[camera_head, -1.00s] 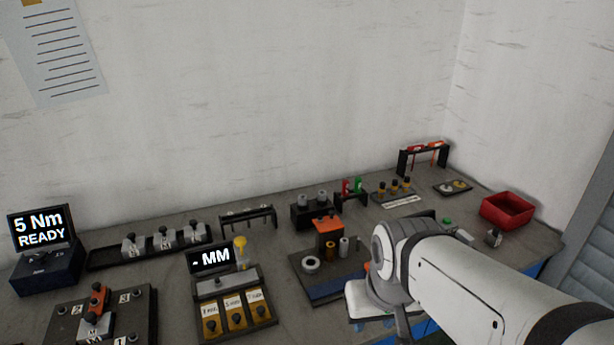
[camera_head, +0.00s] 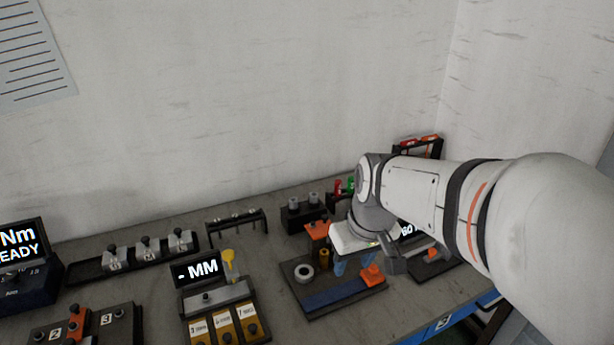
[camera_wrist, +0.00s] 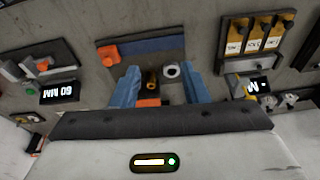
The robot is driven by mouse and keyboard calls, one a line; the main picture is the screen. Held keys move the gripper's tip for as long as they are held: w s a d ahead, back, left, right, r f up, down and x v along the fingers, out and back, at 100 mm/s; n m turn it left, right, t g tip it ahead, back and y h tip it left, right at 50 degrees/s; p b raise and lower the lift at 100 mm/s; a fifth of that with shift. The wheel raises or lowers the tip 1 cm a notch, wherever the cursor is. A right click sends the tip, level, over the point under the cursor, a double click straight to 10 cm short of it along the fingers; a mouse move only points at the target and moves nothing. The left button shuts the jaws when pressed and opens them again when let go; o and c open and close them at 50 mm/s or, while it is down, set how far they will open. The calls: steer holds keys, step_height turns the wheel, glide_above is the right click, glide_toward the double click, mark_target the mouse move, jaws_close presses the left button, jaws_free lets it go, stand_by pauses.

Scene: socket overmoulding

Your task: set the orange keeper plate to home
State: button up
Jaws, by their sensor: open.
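Several orange parts show, and I cannot tell for sure which is the keeper plate. One orange block with a raised knob (camera_head: 372,275) sits at the right end of the dark central base (camera_head: 312,306); it also shows in the wrist view (camera_wrist: 107,55). An orange top piece (camera_head: 318,230) stands behind that base, and in the wrist view an orange part (camera_wrist: 148,102) is partly hidden by my gripper housing. My gripper (camera_head: 353,266) is open and empty above the central base. In the wrist view its blue fingers (camera_wrist: 160,78) stand either side of a brass cylinder.
A grey ring (camera_head: 303,272) and the brass cylinder (camera_head: 324,257) stand on the base. Left are a gauge box with yellow drawers (camera_head: 224,322) and another fixture with an orange part (camera_head: 78,322). Another fixture (camera_head: 432,262) and a "60" display lie right, partly behind my arm.

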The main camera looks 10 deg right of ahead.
steer(key=w+d+n+y+p, duration=0.1)
steer(key=w+n+y+p, duration=0.3)
steer(key=w, duration=1.2)
steer(key=n+p, duration=0.1)
steer(key=n, duration=0.5)
glide_toward(325, 216)
steer(key=shift+h, duration=0.4)
steer(key=x, duration=0.2)
steer(key=p+x, duration=0.1)
steer(key=x, duration=0.2)
steer(key=p+x, duration=0.1)
steer(key=x, duration=0.2)
steer(key=shift+a+r, duration=0.15)
steer(key=shift+a, duration=0.1)
steer(key=shift+r, duration=0.1)
jaws_close()
